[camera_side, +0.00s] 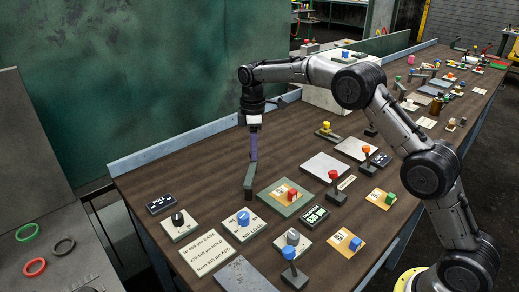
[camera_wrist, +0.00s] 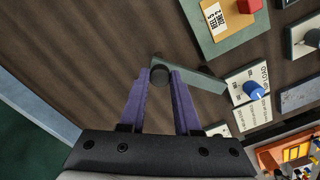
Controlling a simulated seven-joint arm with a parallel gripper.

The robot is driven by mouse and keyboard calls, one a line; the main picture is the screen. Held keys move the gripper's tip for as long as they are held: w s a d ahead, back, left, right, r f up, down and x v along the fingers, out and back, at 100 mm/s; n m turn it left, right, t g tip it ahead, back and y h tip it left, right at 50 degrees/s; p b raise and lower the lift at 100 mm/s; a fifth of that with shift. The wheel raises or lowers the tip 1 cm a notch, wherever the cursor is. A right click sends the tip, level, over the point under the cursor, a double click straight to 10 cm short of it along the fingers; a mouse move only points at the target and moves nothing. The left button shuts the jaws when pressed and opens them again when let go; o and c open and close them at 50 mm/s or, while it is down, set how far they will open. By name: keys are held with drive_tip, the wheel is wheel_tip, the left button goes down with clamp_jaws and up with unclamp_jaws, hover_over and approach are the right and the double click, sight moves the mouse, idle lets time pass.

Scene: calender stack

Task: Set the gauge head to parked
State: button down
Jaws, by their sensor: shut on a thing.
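My gripper (camera_side: 253,158) has purple fingers and points down over the left part of the bench. It is shut on a dark round post at the end of a grey-green bar (camera_side: 249,183), which I take to be the gauge head. In the wrist view the fingertips (camera_wrist: 160,77) pinch the post, and the bar (camera_wrist: 203,80) runs off to the right towards a plate with a blue knob. In the side view the bar looks nearly upright. I see no marking for parked, and I cannot tell if the bar touches the bench.
A green-framed plate with a red block (camera_side: 292,193) lies right of the bar. The NIP LOAD plate with its blue knob (camera_side: 243,218) and a black-knob plate (camera_side: 178,219) lie in front. A red-topped lever (camera_side: 333,178) stands further right. Bare bench (camera_side: 190,165) lies left.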

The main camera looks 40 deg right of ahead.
drive_tip(key=shift+w+a+r+n, duration=0.15)
drive_tip(key=shift+w+a+n, duration=0.15)
drive_tip(key=shift+w+n, duration=0.15)
idle(0.3)
drive_tip(key=c, duration=0.6)
unclamp_jaws()
drive_tip(key=shift+s+r, duration=0.1)
drive_tip(key=shift+r, duration=6.75)
